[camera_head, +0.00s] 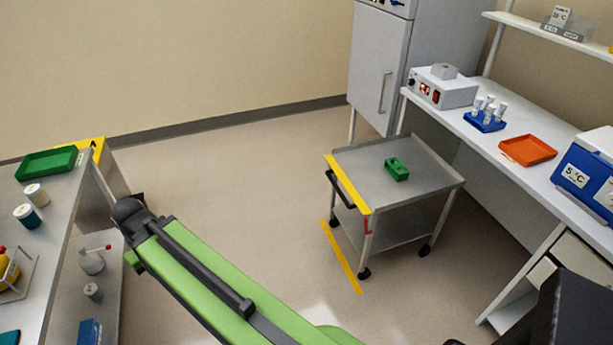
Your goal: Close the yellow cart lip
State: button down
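A grey steel cart (425,181) stands on the floor at the centre right. A yellow lip (347,184) runs along the left edge of its top shelf. I cannot tell for sure whether the lip stands up or lies folded out. A black handle (336,188) is on that same side, and a small red part (367,225) shows at the near corner below the lip. A green block with holes (397,169) lies on the cart's top. My green and black arm crosses the lower left, apart from the cart. My gripper is not visible.
A yellow line (346,264) marks the floor left of the cart. A white bench (540,185) with a blue tube rack (484,119) and orange tray (527,150) stands right. A steel table (62,200) stands left. Open floor (230,165) lies between.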

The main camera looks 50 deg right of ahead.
aim_at(365, 209)
jog(key=z, duration=0.1)
jog(key=i, duration=1)
jog(key=u, duration=0.1)
